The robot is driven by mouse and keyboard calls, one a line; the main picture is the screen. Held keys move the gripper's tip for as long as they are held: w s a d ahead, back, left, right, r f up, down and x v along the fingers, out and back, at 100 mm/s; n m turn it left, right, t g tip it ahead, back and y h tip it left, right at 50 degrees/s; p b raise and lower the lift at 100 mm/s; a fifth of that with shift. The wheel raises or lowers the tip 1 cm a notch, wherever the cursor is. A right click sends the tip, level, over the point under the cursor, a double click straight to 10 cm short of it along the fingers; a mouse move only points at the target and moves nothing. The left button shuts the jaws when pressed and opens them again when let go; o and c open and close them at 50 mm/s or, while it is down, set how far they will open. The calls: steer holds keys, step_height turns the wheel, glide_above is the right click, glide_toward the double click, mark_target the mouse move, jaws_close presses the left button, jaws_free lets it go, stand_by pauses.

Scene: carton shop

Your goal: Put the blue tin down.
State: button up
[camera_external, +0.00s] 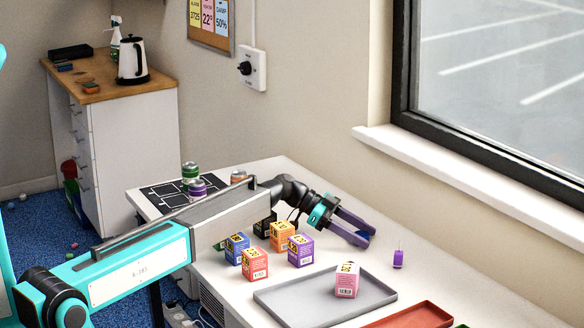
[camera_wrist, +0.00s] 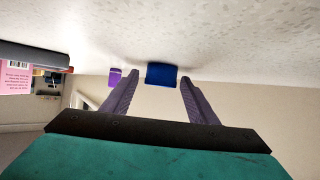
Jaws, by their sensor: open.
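The blue tin (camera_wrist: 161,75) shows in the wrist view, against the pale worktop, which appears at the top of that picture. It seems to stand on the worktop, with a dark shadow at its contact edge. My gripper (camera_wrist: 159,80) is open, with one finger on each side of the tin in the picture and a gap to each. How far the tin lies between the fingers in depth is hard to tell.
A purple object (camera_external: 398,258) stands near my gripper; it also shows in the wrist view (camera_wrist: 115,77). A grey tray (camera_external: 290,305) holds a pink carton (camera_external: 347,281). A red tray (camera_external: 418,317) is in front. Several cartons, including a purple one (camera_external: 300,250), stand left of my gripper.

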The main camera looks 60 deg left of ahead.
steer(key=shift+s+a+r, duration=0.1)
steer(key=shift+s+a, duration=0.05)
steer(key=shift+a, duration=0.05)
steer(key=shift+b+v, duration=0.55)
steer(key=shift+v, duration=0.55)
step_height(320, 180, up, 7)
steer(key=shift+b, duration=0.45)
steer(key=shift+s+a+r, duration=0.1)
steer(key=shift+a, duration=0.05)
